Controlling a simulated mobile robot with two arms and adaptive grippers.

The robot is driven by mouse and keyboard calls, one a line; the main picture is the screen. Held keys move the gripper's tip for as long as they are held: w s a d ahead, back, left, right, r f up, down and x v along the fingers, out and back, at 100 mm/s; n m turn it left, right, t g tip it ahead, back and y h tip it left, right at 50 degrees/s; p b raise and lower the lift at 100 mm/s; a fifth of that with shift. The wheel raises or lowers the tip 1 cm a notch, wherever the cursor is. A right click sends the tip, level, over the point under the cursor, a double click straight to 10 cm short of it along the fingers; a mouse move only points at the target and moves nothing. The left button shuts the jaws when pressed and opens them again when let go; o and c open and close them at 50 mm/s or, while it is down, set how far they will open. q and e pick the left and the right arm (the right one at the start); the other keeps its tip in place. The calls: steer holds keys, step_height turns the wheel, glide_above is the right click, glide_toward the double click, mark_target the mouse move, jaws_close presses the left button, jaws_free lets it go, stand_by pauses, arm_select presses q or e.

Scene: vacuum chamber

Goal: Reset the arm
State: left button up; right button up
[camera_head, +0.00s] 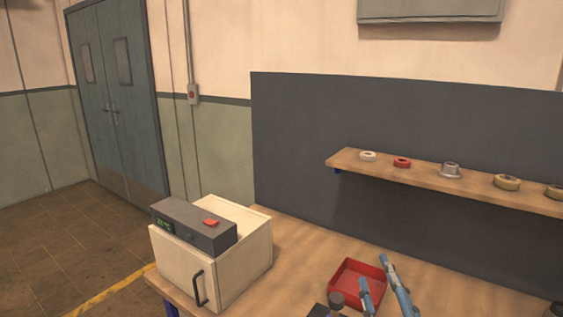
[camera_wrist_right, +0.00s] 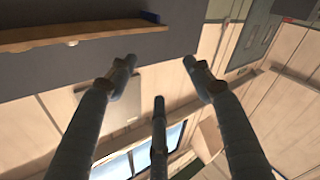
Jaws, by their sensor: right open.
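My right gripper (camera_head: 374,272) shows at the bottom of the head view, its blue-grey fingers pointing up in front of the red tray. In the right wrist view my right gripper (camera_wrist_right: 160,72) has its fingers spread wide, with nothing between them. It is open and empty. The wrist view looks at the room tilted, with the shelf at the top left. My left gripper and arm are not in view.
The wooden bench (camera_head: 300,258) carries a cream box (camera_head: 190,268) with a dark control unit (camera_head: 195,227) on top, and a red tray (camera_head: 343,283).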

steer(key=s+d+f+m+g+h, duration=0.1)
steer(key=s+d+f+m+g, duration=0.15)
steer(key=f, duration=0.35)
steer(key=s+d+f+m+g+h, duration=0.1)
steer(key=s+f+g, duration=0.15)
steer(key=f, duration=0.45)
steer(key=s+a+f+m+g+y, duration=0.1)
steer(key=s+a+f+g+y, duration=0.15)
steer(key=s+f+g, duration=1.25)
steer(key=s+f+t, duration=0.2)
steer(key=s+f, duration=0.2)
steer(key=f, duration=1.1)
steer(key=s+f+t, duration=0.1)
steer(key=s+f, duration=0.3)
steer(key=f, duration=1.2)
steer(key=s+d+f+g, duration=0.1)
steer(key=s+d+f, duration=0.1)
steer(key=s+f, duration=1.3)
steer(key=shift+s+d+f+h+b, duration=0.35)
steer(key=shift+s+h+b, duration=0.1)
steer(key=shift+s, duration=0.65)
